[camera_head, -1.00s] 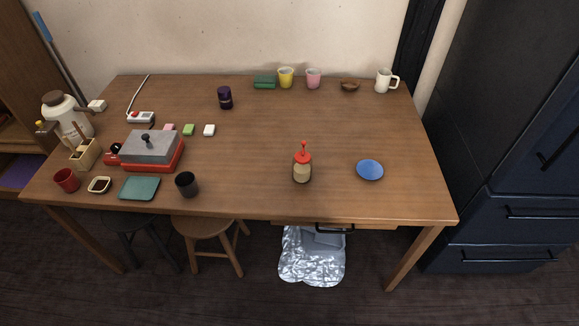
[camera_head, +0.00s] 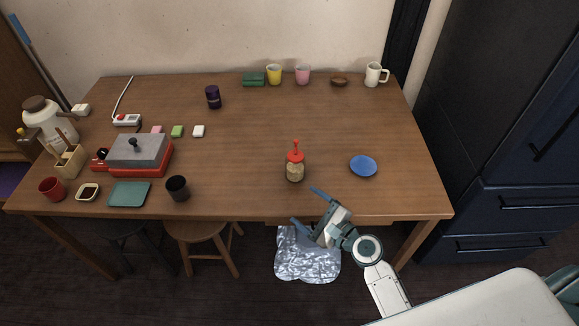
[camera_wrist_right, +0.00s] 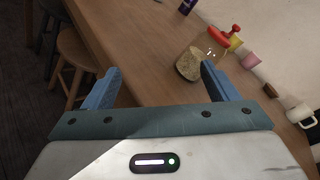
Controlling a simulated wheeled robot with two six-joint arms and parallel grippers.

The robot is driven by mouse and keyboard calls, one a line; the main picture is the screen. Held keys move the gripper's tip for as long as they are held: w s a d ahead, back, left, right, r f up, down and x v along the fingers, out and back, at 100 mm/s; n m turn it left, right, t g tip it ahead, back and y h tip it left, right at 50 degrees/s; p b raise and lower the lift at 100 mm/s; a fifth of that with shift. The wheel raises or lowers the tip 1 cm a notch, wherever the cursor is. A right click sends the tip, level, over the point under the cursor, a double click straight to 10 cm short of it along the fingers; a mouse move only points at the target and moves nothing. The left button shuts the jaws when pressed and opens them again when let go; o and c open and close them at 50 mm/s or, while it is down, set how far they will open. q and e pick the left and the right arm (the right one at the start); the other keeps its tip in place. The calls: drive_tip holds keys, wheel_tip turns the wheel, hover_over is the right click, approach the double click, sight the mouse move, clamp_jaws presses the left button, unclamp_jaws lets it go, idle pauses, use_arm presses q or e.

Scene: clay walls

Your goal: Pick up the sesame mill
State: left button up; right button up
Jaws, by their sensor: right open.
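The sesame mill (camera_head: 295,170) is a clear jar of pale seeds with a red top and handle. It stands upright on the wooden table near the front edge. It also shows in the right wrist view (camera_wrist_right: 189,64), beyond the fingertips. My right gripper (camera_head: 306,206) is open and empty at the table's front edge, to the front and right of the mill and apart from it. In the right wrist view its blue fingers (camera_wrist_right: 160,82) are spread wide. My left gripper is not in view.
A blue plate (camera_head: 363,166) lies right of the mill. A black cup (camera_head: 178,188) stands to its left. Cups, a bowl and a white mug (camera_head: 376,75) line the back edge. The table (camera_head: 260,140) is clear around the mill. A silver bag (camera_head: 306,262) is below the front edge.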

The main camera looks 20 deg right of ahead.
sight(301, 170)
drive_tip(key=w+m, duration=0.1)
drive_tip(key=r+m+t, duration=0.1)
drive_tip(key=m, duration=0.1)
drive_tip(key=shift+w+d+r, duration=0.3)
drive_tip(key=shift+w+d, duration=0.05)
drive_tip(key=shift+w, duration=0.05)
drive_tip(key=w+d+m+h, duration=0.1)
drive_tip(key=m, duration=0.1)
drive_tip(key=w+m+t, duration=0.1)
drive_tip(key=m, duration=0.1)
drive_tip(key=w+d+m+t+h, duration=0.1)
drive_tip(key=m, duration=0.1)
drive_tip(key=shift+d+f+m+h, duration=0.15)
drive_tip(key=shift+d+m+h, duration=0.15)
drive_tip(key=shift+d+m, duration=0.1)
drive_tip(key=shift+w+m, duration=0.3)
drive_tip(key=shift+w, duration=0.05)
drive_tip(key=x, duration=0.5)
drive_tip(key=shift+w+f+p, duration=0.1)
drive_tip(key=shift+w+p, duration=0.3)
drive_tip(key=x, duration=0.4)
drive_tip(key=shift+w+a+f, duration=0.15)
drive_tip(key=shift+f, duration=0.15)
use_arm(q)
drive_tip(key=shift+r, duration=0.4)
use_arm(e)
drive_tip(key=shift+c, duration=0.2)
